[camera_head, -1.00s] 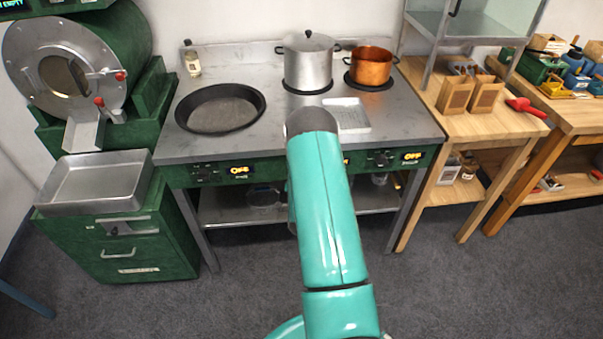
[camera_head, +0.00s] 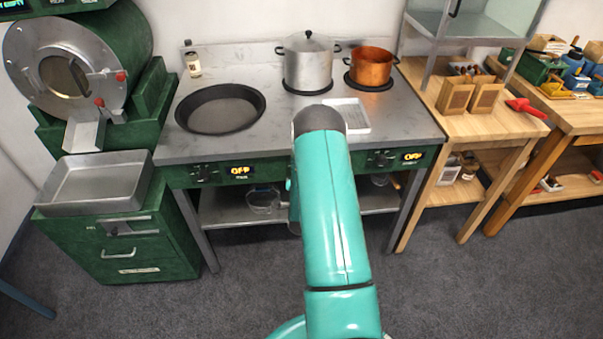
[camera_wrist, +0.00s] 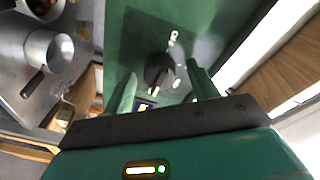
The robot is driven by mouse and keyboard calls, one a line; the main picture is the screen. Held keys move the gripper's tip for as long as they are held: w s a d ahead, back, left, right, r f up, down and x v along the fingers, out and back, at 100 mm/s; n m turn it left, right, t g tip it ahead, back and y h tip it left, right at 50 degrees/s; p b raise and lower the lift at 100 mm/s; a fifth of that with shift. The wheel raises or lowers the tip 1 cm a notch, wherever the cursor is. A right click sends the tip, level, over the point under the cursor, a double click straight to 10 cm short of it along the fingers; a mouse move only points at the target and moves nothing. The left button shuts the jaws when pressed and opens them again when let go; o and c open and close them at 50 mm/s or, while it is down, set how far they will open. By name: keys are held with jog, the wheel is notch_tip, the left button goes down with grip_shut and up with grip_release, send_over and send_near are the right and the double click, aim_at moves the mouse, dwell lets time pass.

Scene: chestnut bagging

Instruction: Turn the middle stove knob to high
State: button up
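The green stove front (camera_head: 275,169) carries a left knob (camera_head: 203,174) and a right knob (camera_head: 380,158), each beside a display reading OFF. The middle knob and its display are hidden behind my teal arm in the head view. In the wrist view a dark round knob (camera_wrist: 158,70) sits on a green panel, with pale markings around it and a small lit strip beside it. My gripper (camera_wrist: 163,88) is open, with one green finger on each side of the knob. I cannot tell whether the fingers touch it.
On the stovetop are a dark pan (camera_head: 220,109), a lidded silver pot (camera_head: 308,65) and a copper pot (camera_head: 371,66). A lower shelf (camera_head: 228,208) runs under the stove. A wooden table (camera_head: 445,120) stands to the right, a green cabinet (camera_head: 125,245) to the left.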

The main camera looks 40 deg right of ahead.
jog(key=v, duration=1.3)
jog(key=shift+s+a, duration=0.25)
jog(key=shift+s, duration=0.05)
